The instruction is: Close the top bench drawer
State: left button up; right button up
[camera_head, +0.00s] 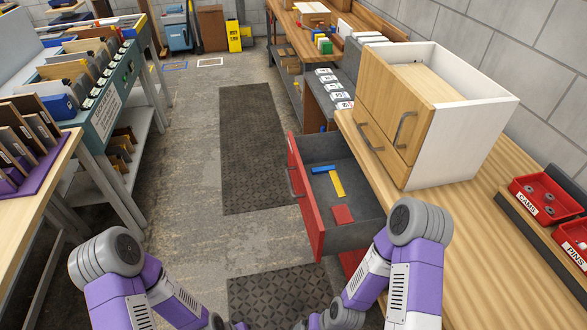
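The top bench drawer (305,205) stands pulled out from the wooden bench on the right. It has a red front with a handle on its left face and a dark grey inside. In it lie a blue piece (323,169), a yellow strip (337,184) and a red block (343,214). My two purple and grey arms come in along the bottom edge, and the right one passes just in front of the drawer's near side. Both grippers are out of the picture below, so their fingers cannot be seen.
A wooden and white cabinet (455,140) stands on the benchtop (470,215) above the drawer. Red trays (545,197) sit at the far right. Workbenches with file racks (90,75) line the left. The aisle floor with dark mats (250,150) is clear.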

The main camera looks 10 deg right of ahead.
aim_at(317, 193)
jog(key=z, duration=0.15)
jog(key=k, duration=0.45)
jog(key=u, duration=1)
jog(key=i, duration=1.2)
jog(key=z, duration=0.85)
